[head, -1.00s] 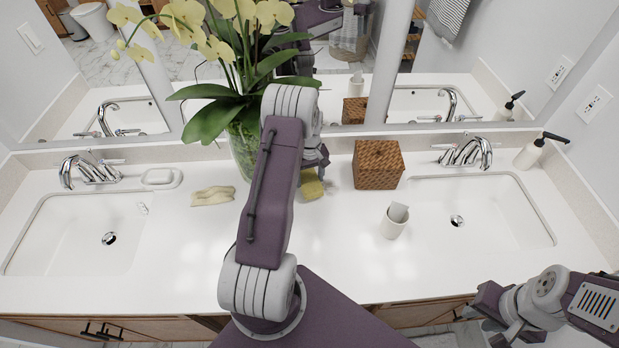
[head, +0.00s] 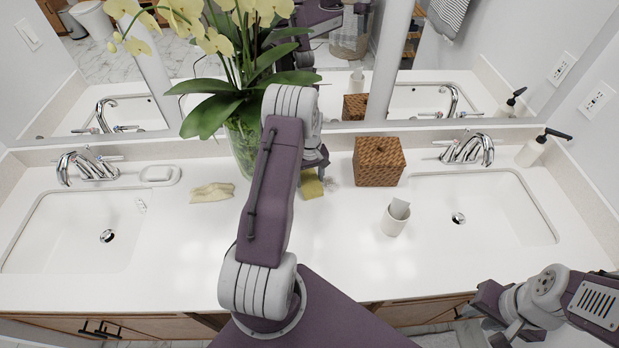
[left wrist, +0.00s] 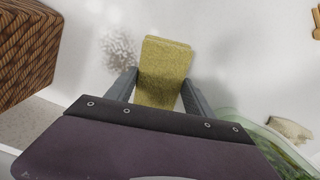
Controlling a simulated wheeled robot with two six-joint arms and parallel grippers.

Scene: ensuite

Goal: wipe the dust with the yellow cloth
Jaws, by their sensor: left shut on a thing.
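The yellow cloth (head: 312,186) is on the white counter beside the plant vase, partly hidden by my left arm. In the left wrist view the cloth (left wrist: 163,62) is a flat olive-yellow rectangle between the fingers. My left gripper (left wrist: 158,92) is shut on its near end. A speckled grey dust patch (left wrist: 120,48) lies on the counter just left of the cloth in that view, apart from it. The dust (head: 333,181) shows faintly right of the cloth in the head view. My right gripper (head: 503,322) is low at the right, in front of the counter; its jaws are unclear.
A brown woven box (head: 379,163) stands close right of the dust. The orchid's glass vase (head: 242,148) stands left of the cloth. A crumpled beige cloth (head: 212,192), a white cup (head: 395,217), two sinks and a soap bottle (head: 530,153) are also here. The front middle counter is clear.

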